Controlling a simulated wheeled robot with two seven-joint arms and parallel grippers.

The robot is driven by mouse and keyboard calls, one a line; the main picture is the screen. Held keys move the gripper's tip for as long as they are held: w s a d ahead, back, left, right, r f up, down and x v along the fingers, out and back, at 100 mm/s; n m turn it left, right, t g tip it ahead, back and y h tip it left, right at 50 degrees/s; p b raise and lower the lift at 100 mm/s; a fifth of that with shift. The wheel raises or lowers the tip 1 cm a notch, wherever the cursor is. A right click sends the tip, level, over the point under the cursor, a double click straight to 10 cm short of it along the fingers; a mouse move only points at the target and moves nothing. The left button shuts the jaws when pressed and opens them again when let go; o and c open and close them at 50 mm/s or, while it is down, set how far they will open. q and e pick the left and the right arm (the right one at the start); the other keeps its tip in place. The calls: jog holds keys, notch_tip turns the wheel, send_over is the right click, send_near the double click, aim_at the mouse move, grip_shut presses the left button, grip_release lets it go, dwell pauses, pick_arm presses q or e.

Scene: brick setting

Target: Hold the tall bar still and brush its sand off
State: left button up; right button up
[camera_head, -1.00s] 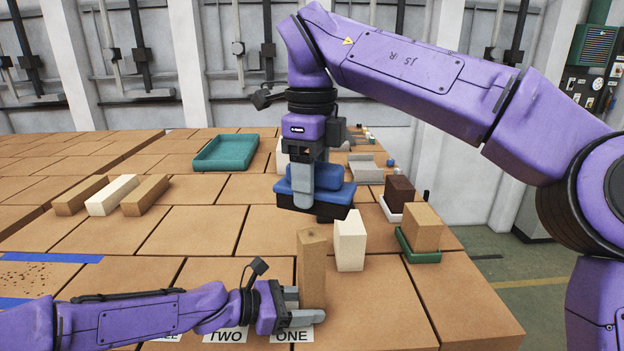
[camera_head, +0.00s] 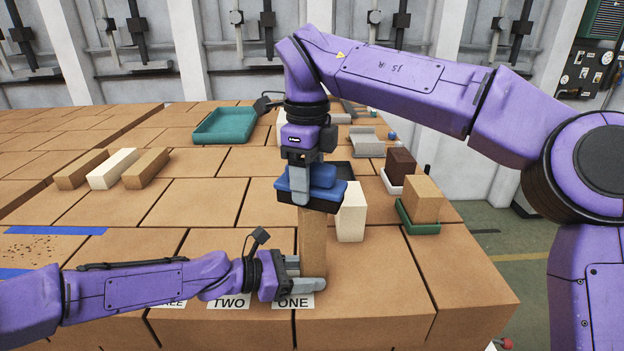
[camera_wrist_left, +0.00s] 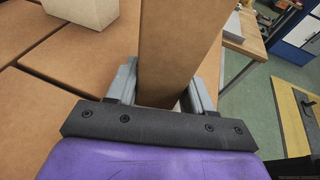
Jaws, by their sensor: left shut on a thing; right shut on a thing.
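The tall bar (camera_head: 313,241) is a tan upright block standing behind the ONE label. My left gripper (camera_head: 308,279) is shut on its lower part; in the left wrist view the bar (camera_wrist_left: 178,50) rises between the two fingers (camera_wrist_left: 165,95). My right gripper (camera_head: 301,183) is shut on a blue-backed brush (camera_head: 322,188) with a dark underside. The brush is over the top of the bar and hides it, so I cannot tell whether they touch or whether sand is there.
A cream block (camera_head: 351,213) stands close behind the bar to the right. A tan block in a green tray (camera_head: 418,226) and a dark block in a white tray (camera_head: 390,186) are further right. Three blocks lie left, near a teal tray (camera_head: 223,139).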

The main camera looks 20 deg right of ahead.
aim_at(313, 190)
jog(key=shift+w, duration=0.5)
jog(key=shift+s, duration=2.05)
jog(key=shift+w+r, duration=0.1)
jog(key=shift+r, duration=3.95)
jog(key=shift+f, duration=0.1)
jog(key=shift+f, duration=3.9)
jog(key=shift+w+f, duration=0.1)
jog(key=shift+w, duration=1.8)
jog(key=shift+s, duration=2)
jog(key=shift+w+r, duration=0.1)
jog(key=shift+r, duration=3.95)
